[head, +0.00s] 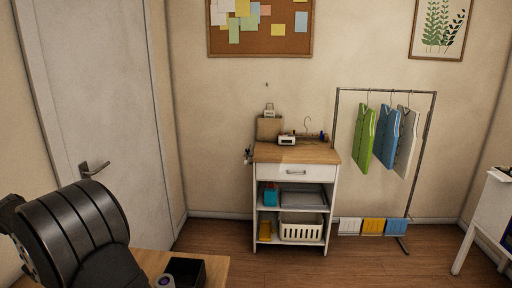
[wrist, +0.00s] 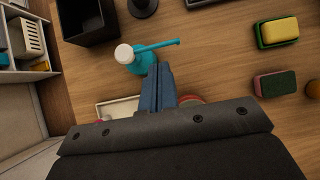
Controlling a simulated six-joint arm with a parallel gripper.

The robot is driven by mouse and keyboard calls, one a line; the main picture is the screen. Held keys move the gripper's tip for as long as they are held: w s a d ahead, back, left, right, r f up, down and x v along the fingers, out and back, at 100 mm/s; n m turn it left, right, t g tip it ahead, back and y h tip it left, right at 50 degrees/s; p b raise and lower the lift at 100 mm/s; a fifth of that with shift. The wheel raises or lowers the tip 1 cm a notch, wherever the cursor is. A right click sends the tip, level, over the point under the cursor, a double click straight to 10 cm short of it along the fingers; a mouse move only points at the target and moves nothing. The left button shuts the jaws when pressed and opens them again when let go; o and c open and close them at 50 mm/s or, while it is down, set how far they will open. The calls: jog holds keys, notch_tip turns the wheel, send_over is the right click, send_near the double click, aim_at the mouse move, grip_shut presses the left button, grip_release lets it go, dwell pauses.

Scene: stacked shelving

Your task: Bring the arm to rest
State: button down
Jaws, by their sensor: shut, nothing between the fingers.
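My gripper (wrist: 160,88) shows in the wrist view, with its fingers together and nothing held between them. It points over a wooden tabletop (wrist: 215,60). A teal spray bottle (wrist: 140,62) with a white cap lies or stands just beyond the fingertips; I cannot tell whether they touch it. In the head view my dark arm fills the lower left, and the gripper is out of that picture.
Near the gripper are a black bin (wrist: 85,22), sponges (wrist: 276,31) and a white tray (wrist: 115,108). A white shelf cart (head: 296,172) and a garment rack (head: 385,91) stand at the far wall. The floor before them is clear.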

jog(key=s+a+f, duration=0.5)
jog(key=a+f, duration=0.2)
jog(key=f, duration=0.2)
jog(key=shift+a+f, duration=0.2)
jog(key=shift+a, duration=0.15)
jog(key=shift+s, duration=0.1)
